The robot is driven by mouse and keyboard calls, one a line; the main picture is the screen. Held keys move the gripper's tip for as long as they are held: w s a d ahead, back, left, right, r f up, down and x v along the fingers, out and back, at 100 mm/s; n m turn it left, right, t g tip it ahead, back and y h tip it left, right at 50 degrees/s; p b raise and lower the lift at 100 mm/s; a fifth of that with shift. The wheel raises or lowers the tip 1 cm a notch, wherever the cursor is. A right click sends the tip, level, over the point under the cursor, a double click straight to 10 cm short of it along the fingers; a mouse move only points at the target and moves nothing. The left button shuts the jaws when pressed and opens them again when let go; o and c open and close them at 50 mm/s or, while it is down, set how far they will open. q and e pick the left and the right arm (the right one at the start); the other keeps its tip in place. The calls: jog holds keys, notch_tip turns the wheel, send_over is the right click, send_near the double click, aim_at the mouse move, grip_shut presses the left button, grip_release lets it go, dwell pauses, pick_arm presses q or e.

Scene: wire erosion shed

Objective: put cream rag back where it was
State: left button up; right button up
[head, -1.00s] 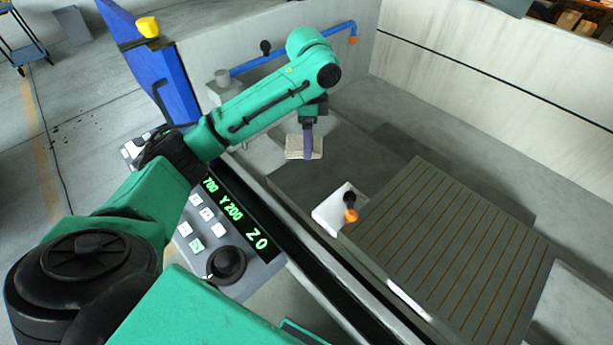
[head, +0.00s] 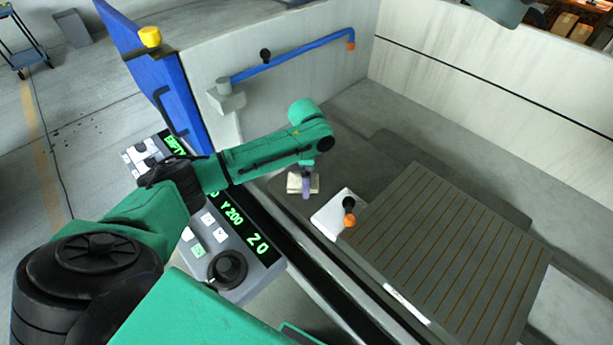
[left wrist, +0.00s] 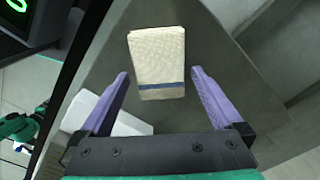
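The cream rag (head: 293,184) is a folded, textured cloth with a blue stripe near one end. It lies on the dark grey surface inside the machine tank, left of the white block. In the left wrist view the rag (left wrist: 157,55) is seen from above, between and ahead of the purple fingertips. My left gripper (head: 307,194) is over the rag, pointing down. In the left wrist view its fingers (left wrist: 158,72) are apart, with a narrow gap on each side of the rag. One finger hides part of the rag in the head view. My right gripper is out of view.
A white block (head: 330,216) with a black and orange knob (head: 349,210) stands close right of the rag. The slotted plate (head: 450,255) is beyond it. The control panel (head: 240,265) lies outside the tank wall. A blue pipe (head: 300,53) runs along the back wall.

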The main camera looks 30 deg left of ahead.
pick_arm(q)
notch_tip(320, 180, up, 12)
jog(key=b, duration=0.1)
jog(key=shift+r, duration=0.15)
dwell(0.6)
